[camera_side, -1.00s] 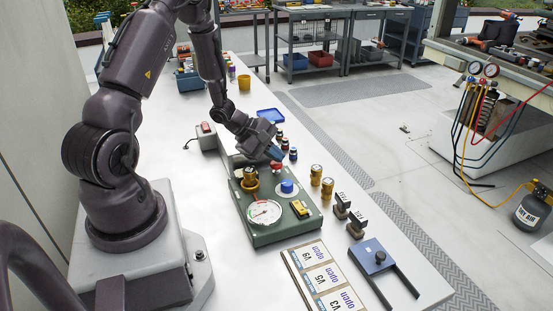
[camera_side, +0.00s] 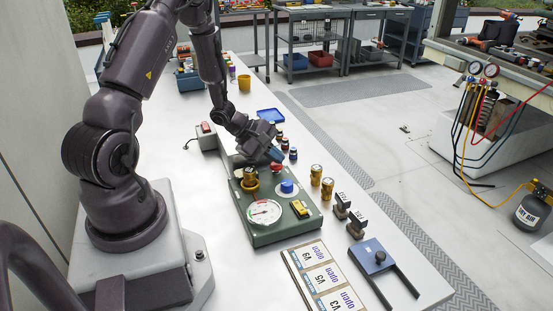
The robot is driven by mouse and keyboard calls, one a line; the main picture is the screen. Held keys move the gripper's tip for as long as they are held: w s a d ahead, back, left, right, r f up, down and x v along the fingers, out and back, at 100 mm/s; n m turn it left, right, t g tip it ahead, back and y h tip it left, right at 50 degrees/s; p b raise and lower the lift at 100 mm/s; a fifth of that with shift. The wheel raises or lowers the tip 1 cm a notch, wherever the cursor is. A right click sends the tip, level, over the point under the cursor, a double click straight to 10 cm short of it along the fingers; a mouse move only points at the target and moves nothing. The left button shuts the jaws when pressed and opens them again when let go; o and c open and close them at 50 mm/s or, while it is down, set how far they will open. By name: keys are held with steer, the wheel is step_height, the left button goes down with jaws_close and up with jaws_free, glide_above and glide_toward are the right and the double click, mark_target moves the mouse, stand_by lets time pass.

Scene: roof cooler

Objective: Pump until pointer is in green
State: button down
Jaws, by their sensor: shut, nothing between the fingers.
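A green panel box (camera_side: 258,233) sits on the white bench. It carries a round white gauge (camera_side: 264,213) with a dark pointer and coloured marks on its rim; the pointer's exact zone is too small to tell. A red knob (camera_side: 277,168) is at the panel's far end, a blue knob (camera_side: 287,187) in its middle, a yellow switch (camera_side: 300,208) on the right and a brass-coloured part (camera_side: 250,176) on the left. My gripper (camera_side: 274,155) is shut and empty, pointing down just above or against the red knob. Contact cannot be told.
Two brass cylinders (camera_side: 322,181), two dark tagged pieces (camera_side: 348,217) and a blue plate with a black knob (camera_side: 376,259) stand right of the panel. A card board (camera_side: 321,275) lies in front. Small coloured caps (camera_side: 287,149) and a blue tray (camera_side: 270,115) are behind.

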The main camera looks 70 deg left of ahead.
mark_target(275, 165)
steer(key=shift+s+r, duration=0.1)
steer(key=shift+r, duration=1.35)
steer(key=shift+r, duration=0.1)
steer(key=shift+r, duration=2.4)
steer(key=s+d+r+m+g+y, duration=0.1)
steer(key=s+d+r+m+y, duration=0.1)
steer(key=s+d+r+m, duration=0.4)
steer(key=s+d+r+m+g+y, duration=0.1)
steer(key=s+d+r+m, duration=0.6)
steer(key=d+r+m, duration=0.6)
steer(key=m, duration=0.3)
steer(key=shift+s+r+g+y, duration=0.25)
steer(key=shift+r+g+y, duration=0.1)
steer(key=shift+g+y, duration=0.05)
